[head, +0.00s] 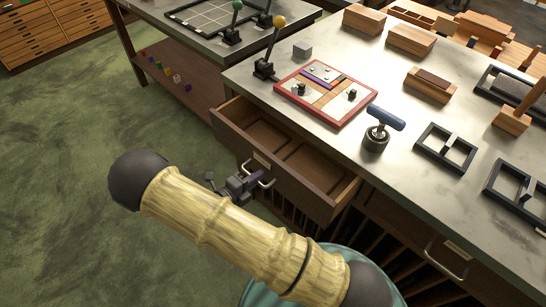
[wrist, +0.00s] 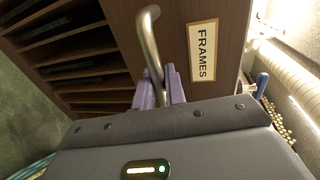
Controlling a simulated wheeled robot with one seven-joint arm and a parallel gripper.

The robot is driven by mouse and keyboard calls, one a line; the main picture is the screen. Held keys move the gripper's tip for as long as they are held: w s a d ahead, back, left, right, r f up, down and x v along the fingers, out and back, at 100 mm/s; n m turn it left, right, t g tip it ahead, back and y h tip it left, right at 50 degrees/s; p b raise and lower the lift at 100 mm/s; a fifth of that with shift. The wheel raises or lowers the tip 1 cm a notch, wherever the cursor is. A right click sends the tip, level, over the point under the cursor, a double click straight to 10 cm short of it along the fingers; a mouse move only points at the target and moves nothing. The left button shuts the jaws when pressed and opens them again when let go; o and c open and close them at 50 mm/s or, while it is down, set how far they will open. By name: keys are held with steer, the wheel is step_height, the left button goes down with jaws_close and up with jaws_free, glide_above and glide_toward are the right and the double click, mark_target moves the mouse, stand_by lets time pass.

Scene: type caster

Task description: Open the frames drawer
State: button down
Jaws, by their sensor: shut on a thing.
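The frames drawer (head: 315,190) is pulled out from the bench in the head view, with its inside visible. It looks empty, with a divider inside. Its front carries a label reading FRAMES (wrist: 203,52) in the wrist view. The metal bar handle (wrist: 150,40) is on that front. My gripper (head: 257,180) is at the drawer front in the head view. In the wrist view its purple fingers (wrist: 160,88) are shut around the handle, one on each side.
The benchtop (head: 400,150) above holds a red-edged tray of pieces (head: 325,92), a blue-handled tool (head: 378,130), black frames (head: 445,148) and wooden blocks (head: 430,85). Another drawer handle (head: 445,260) is at lower right. Green floor (head: 70,200) is open at left.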

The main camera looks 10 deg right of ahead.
steer(key=f+p+v, duration=0.1)
steer(key=v, duration=0.7)
steer(key=shift+s+a+f, duration=0.2)
steer(key=shift+a+f, duration=0.05)
steer(key=shift+f, duration=0.2)
steer(key=c, duration=1.5)
jaws_free()
steer(key=shift+r, duration=0.1)
steer(key=b+v, duration=0.1)
steer(key=v, duration=1.6)
steer(key=shift+s+a, duration=0.1)
steer(key=shift+a, duration=0.1)
